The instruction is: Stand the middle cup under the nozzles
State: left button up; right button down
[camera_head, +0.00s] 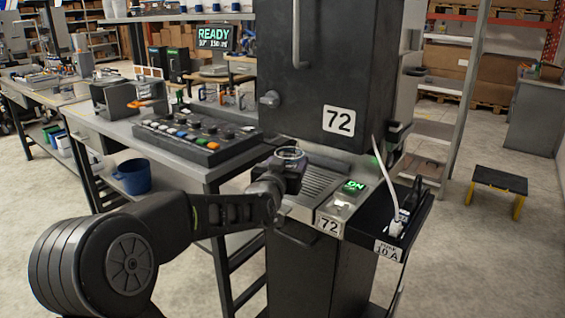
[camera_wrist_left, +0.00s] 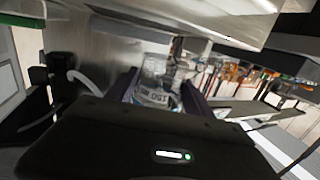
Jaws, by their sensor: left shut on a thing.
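My left gripper (camera_head: 287,168) reaches in from the left and is shut on a clear cup (camera_head: 290,153). The cup's round rim shows above the fingers, and the gripper hides most of its body. In the left wrist view the cup (camera_wrist_left: 155,92) sits between the two fingers, with dark printed marks on its wall. The cup is at the front left of the slotted tray (camera_head: 325,184) of the dark dispenser (camera_head: 325,60). I cannot tell whether its base touches the tray. The nozzles are not clearly visible. My right gripper is not in view.
A button panel (camera_head: 197,136) lies on the bench left of the dispenser. A lit ON switch (camera_head: 353,186) and a white cable (camera_head: 383,170) are at the tray's right. A screen (camera_head: 214,37) reads READY. A blue bucket (camera_head: 133,177) stands below the bench. A step stool (camera_head: 499,182) stands far right.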

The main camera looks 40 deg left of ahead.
pick_arm(q)
jog(key=x, duration=0.1)
jog(key=p+x, duration=0.1)
jog(key=x, duration=0.1)
jog(key=shift+w+d, duration=0.2)
jog(key=shift+s+f+b, duration=0.1)
jog(key=shift+f+b, duration=0.6)
jog(key=shift+b, duration=0.05)
jog(key=shift+f+b, duration=0.3)
jog(key=shift+b, duration=0.05)
jog(key=shift+f+b, duration=0.6)
jog(key=shift+b, duration=0.15)
jog(key=o, duration=1.6)
jog(key=shift+o, duration=0.2)
jog(key=shift+s+d, duration=0.1)
jog(key=shift+s, duration=0.05)
jog(key=v, duration=0.7)
jog(key=shift+s+d, duration=0.15)
jog(key=shift+s, duration=0.1)
